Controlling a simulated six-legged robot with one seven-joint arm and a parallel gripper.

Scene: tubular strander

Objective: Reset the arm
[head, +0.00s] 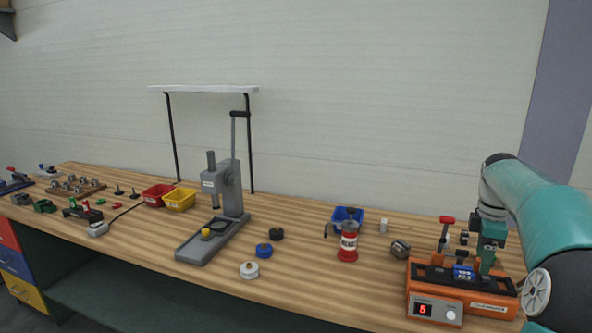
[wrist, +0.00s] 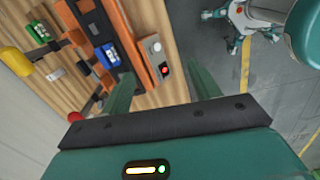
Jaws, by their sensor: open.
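My gripper (head: 484,262) is at the right end of the bench in the head view, pointing down over an orange device (head: 480,302) with a red lit display. In the wrist view my gripper (wrist: 160,82) shows two teal fingers spread apart with nothing held between them. The orange device (wrist: 128,42) lies beyond the fingers, and its panel with a knob and red light shows between them. I cannot tell whether a finger touches the device. My teal arm (head: 540,200) bends down from the right edge.
A red-topped lever (head: 446,235) and a blue block (head: 464,272) are close to my gripper.

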